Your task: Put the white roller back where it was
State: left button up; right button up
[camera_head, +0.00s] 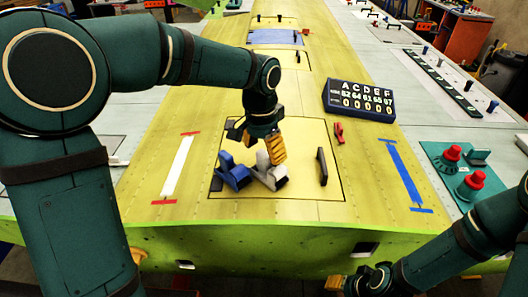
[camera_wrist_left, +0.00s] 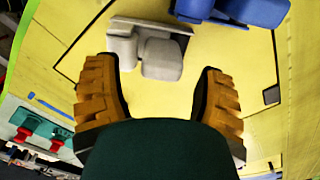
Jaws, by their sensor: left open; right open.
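The white roller (camera_head: 269,173) sits on the yellow panel, close beside a blue roller (camera_head: 234,174) on its left. In the left wrist view the white roller (camera_wrist_left: 161,58) lies just beyond and between my fingertips, and the blue roller (camera_wrist_left: 255,12) is at the top right. My left gripper (camera_head: 272,147) is above the white roller, open and empty, with its orange fingers apart on both sides in the wrist view (camera_wrist_left: 157,72). My right gripper (camera_head: 362,281) is low at the front edge, partly cut off by the frame, away from the rollers.
A black handle (camera_head: 321,167) stands right of the rollers, with a small red clamp (camera_head: 339,132) behind it. A dark number board (camera_head: 359,101) stands further back. White tape (camera_head: 178,168) lies left and blue tape (camera_head: 404,174) right. A teal tray (camera_head: 441,158) holds red-topped items.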

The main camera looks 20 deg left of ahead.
pick_arm(q)
notch_tip(320, 180, up, 11)
jog(key=p, duration=0.1)
jog(key=shift+a, duration=0.25)
jog(key=shift+s+f, duration=0.1)
jog(key=shift+s, duration=0.05)
